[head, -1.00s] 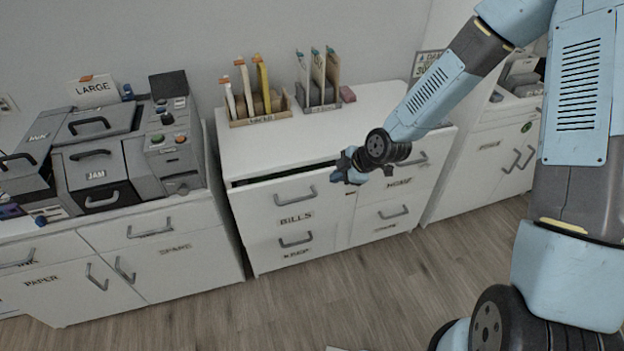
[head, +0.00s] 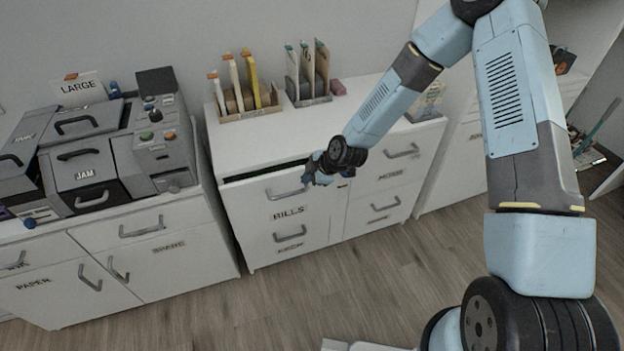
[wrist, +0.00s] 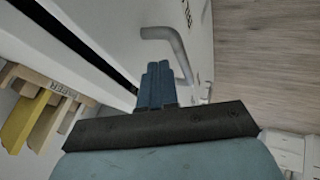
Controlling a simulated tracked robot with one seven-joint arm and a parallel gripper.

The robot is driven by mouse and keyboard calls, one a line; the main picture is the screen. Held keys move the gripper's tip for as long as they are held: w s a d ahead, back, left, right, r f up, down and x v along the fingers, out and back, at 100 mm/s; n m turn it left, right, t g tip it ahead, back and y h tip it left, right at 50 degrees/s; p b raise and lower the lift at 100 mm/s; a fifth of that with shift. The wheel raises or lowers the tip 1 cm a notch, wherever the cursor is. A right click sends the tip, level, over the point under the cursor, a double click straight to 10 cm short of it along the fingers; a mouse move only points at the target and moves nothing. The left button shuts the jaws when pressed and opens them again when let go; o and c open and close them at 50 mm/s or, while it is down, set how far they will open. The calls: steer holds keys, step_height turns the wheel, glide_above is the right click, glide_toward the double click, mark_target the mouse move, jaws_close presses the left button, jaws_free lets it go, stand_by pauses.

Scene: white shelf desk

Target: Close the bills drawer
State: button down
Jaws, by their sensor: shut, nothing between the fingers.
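The bills drawer (head: 265,205) is the upper left drawer of the middle white cabinet, with a grey handle and a BILLS label. It stands partly open, with a dark gap along its top edge. My gripper (head: 308,180) is at the drawer front, just right of the handle (head: 287,192). In the wrist view my shut fingers (wrist: 157,84) point at the drawer front (wrist: 125,30), close beside the handle (wrist: 168,48), with nothing between them. I cannot tell whether they touch the drawer.
A KEEP drawer (head: 290,236) lies below and a HOME drawer (head: 392,172) to the right, both shut. File holders (head: 250,112) stand on the cabinet top. A grey machine (head: 90,165) stands on the left cabinet. The wooden floor (head: 330,285) in front is clear.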

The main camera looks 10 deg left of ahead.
steer(key=shift+w+a, duration=0.6)
steer(key=shift+w, duration=0.3)
